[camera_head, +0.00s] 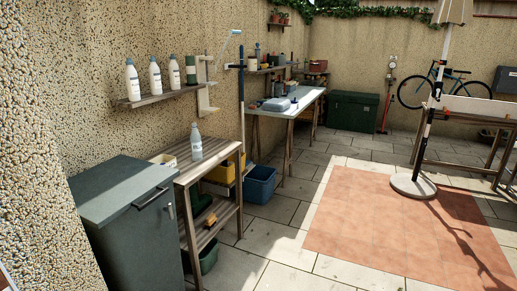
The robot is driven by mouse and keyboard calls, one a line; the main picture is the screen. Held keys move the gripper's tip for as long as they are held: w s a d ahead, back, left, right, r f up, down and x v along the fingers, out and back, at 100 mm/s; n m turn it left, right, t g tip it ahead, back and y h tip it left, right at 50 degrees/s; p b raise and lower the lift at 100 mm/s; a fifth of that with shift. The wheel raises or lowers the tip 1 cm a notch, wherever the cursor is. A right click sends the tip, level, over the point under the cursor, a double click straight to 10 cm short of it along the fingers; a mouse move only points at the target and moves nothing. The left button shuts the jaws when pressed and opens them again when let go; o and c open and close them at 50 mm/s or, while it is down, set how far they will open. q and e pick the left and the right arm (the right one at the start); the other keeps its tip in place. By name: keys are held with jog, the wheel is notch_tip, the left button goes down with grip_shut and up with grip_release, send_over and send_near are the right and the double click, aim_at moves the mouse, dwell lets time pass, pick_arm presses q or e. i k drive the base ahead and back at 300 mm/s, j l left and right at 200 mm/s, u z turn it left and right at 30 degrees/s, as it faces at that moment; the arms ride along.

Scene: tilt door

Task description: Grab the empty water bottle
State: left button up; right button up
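A pale grey-white bottle (196,143) stands upright on the top of a wooden shelf table (190,174), just right of the dark cabinet. Whether it is empty, or a water bottle, I cannot tell. Several similar white bottles with dark labels (132,82) stand on a wooden wall shelf (170,95) above it. Neither of my grippers shows in the head view.
A grey-green cabinet (140,240) with a handle stands at the front left. A blue bin (260,186) sits beside the shelf table. A parasol pole on a round base (413,187) stands at the right. The red-tiled floor (390,225) and the paving around it are open.

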aim_at(195, 138)
jog(key=i+l+u, duration=0.1)
jog(key=i, duration=0.75)
jog(key=i+l, duration=0.15)
jog(key=i, duration=0.7)
jog(key=i+j+u, duration=0.2)
jog(key=i+u, duration=0.3)
jog(key=i+j+u, duration=0.1)
jog(key=i+u, duration=0.2)
jog(key=u, duration=0.2)
jog(key=i+l+u, duration=0.15)
jog(key=i+u, duration=0.45)
jog(key=i, duration=0.05)
